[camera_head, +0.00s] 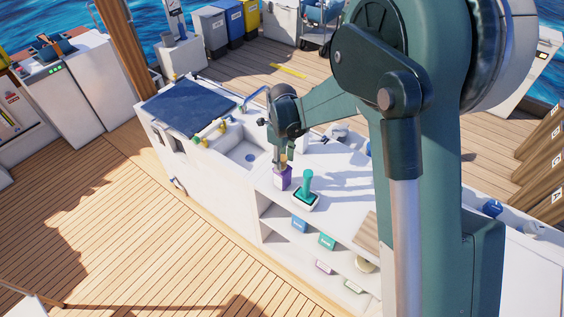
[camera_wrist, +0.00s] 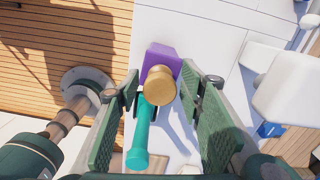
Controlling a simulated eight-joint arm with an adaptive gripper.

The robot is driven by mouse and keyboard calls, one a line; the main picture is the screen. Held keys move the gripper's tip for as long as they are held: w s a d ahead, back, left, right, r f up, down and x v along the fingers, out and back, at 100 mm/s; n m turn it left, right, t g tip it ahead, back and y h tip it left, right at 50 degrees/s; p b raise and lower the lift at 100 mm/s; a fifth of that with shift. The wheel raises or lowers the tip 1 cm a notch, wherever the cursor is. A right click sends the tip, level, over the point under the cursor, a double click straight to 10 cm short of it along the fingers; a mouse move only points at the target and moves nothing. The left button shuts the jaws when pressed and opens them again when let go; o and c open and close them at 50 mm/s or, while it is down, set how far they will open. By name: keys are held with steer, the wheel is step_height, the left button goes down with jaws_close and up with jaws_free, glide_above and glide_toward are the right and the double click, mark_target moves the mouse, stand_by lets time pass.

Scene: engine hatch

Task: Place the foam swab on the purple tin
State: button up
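The purple tin (camera_head: 282,179) stands on the white counter, directly below my gripper (camera_head: 283,160). In the wrist view the purple tin (camera_wrist: 164,59) lies just beyond the fingertips. A tan, round-ended piece (camera_wrist: 158,85) shows in front of it, between the fingers; I cannot tell whether it rests on the tin or is the foam swab's head.
A sink (camera_head: 243,152) lies left of the tin, with small bottles along its edge. Open shelves below the counter hold a blue box (camera_head: 299,225) and a green box (camera_head: 326,241). A brown board (camera_head: 367,229) lies to the right.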

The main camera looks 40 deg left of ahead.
mark_target(285, 158)
step_height(285, 158, up, 11)
steer(key=shift+r, duration=0.1)
stand_by(0.5)
stand_by(0.5)
stand_by(0.3)
steer(key=w+d+r+n+t+y, duration=0.15)
steer(key=d+r, duration=0.45)
steer(key=d, duration=0.6)
steer(key=w+d+r+n, duration=0.1)
steer(key=d+r+n, duration=0.35)
steer(key=d, duration=0.75)
steer(key=w+d+r+n+t, duration=0.1)
steer(key=d+r, duration=0.7)
steer(key=d, duration=0.4)
steer(key=s+d+n+t, duration=0.1)
steer(key=s+d+n, duration=0.2)
steer(key=d, duration=0.7)
steer(key=s+d+n+t+h, duration=0.1)
steer(key=s+d+n+t, duration=0.1)
steer(key=s+d, duration=0.6)
steer(key=s+d+n+t, duration=0.1)
steer(key=s+d+n, duration=0.3)
steer(key=d, duration=0.8)
steer(key=shift+s+f+t, duration=0.35)
steer(key=shift+s+f, duration=0.1)
steer(key=shift+s, duration=0.6)
